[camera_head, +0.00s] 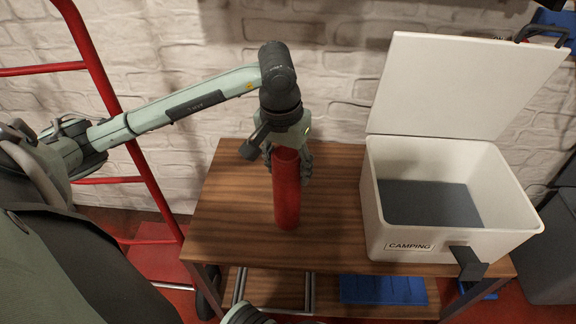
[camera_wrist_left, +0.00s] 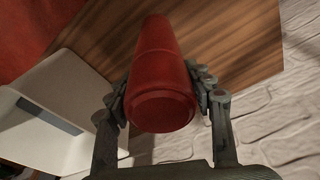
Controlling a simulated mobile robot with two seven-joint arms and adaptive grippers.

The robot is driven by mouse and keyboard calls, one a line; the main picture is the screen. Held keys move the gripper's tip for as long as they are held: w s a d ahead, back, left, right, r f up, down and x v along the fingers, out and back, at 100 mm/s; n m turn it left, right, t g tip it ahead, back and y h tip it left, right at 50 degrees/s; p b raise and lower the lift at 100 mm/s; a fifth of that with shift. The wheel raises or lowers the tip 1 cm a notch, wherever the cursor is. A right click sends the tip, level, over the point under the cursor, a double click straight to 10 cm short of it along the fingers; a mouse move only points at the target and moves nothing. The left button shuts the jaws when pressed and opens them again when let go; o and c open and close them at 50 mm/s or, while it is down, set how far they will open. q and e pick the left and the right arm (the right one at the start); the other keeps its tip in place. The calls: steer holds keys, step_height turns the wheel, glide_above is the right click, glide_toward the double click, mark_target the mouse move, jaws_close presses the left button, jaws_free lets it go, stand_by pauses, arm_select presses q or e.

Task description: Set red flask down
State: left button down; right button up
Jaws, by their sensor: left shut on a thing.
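The red flask (camera_head: 287,190) is a tall cylinder, upright over the wooden table (camera_head: 229,218), left of the white box. My left gripper (camera_head: 288,158) comes down from above and is shut around the flask's upper part. In the left wrist view the flask (camera_wrist_left: 161,75) lies between the two fingers of the left gripper (camera_wrist_left: 164,98), its round end facing the camera. Whether the flask's base touches the tabletop I cannot tell. My right gripper is not clearly in view.
An open white box labelled CAMPING (camera_head: 398,225) stands on the table's right side, lid raised, with a dark grey floor inside. A white brick wall (camera_head: 190,40) is behind. A red ladder-like frame (camera_head: 128,140) stands left. The table's left part is clear.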

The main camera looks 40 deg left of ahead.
arm_select(q)
steer(key=shift+f, duration=0.15)
steer(key=c, duration=0.6)
jaws_free()
steer(key=r, duration=0.4)
steer(key=s+r, duration=0.1)
steer(key=r, duration=0.3)
steer(key=s+r, duration=0.1)
steer(key=r, duration=0.3)
steer(key=shift+d+r, duration=0.1)
steer(key=shift+d, duration=0.05)
steer(key=shift+w, duration=0.1)
